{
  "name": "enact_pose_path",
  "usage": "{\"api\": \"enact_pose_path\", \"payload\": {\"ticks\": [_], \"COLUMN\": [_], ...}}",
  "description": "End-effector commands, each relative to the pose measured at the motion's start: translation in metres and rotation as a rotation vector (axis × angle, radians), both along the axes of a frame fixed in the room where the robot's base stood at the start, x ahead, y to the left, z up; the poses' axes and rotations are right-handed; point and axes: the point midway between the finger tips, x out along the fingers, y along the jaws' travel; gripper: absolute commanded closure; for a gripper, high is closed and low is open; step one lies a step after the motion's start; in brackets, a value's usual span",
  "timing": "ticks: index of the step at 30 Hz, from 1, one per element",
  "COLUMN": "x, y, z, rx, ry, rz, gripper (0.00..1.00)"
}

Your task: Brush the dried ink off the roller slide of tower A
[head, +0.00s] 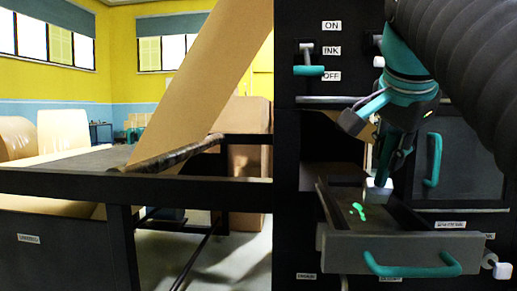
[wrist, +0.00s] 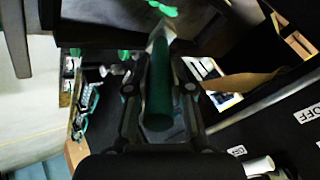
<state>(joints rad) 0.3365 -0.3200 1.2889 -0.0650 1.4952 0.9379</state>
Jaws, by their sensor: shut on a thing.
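The roller slide (head: 335,250) is pulled out of the dark tower like a drawer, with a teal handle (head: 412,268) on its front. Bright green dried ink (head: 358,211) lies in patches on its floor; green also shows at the top of the wrist view (wrist: 165,8). My gripper (head: 388,160) points down over the slide, shut on a brush. The brush has a pale head (head: 377,190) and a teal handle, seen between my fingers in the wrist view (wrist: 159,95). The head is just behind and right of the ink. I cannot tell whether it touches the slide.
An ink lever (head: 308,70) sits on the tower between ON and OFF labels. A closed panel with a teal handle (head: 433,160) is right of my gripper. A white knob (head: 502,271) sticks out lower right. Brown paper (head: 200,80) rises over a dark frame at left.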

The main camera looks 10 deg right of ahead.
Motion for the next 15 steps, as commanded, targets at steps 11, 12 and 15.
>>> {"api": "enact_pose_path", "payload": {"ticks": [11,12,15], "x": [0.016,0.019,0.026], "y": [-0.005,-0.006,-0.008], "z": [-0.002,-0.002,-0.002], "rx": [0.001,0.002,0.001], "ry": [0.003,0.004,0.003], "rz": [0.000,0.000,0.000], "gripper": [1.00,1.00,1.00]}}
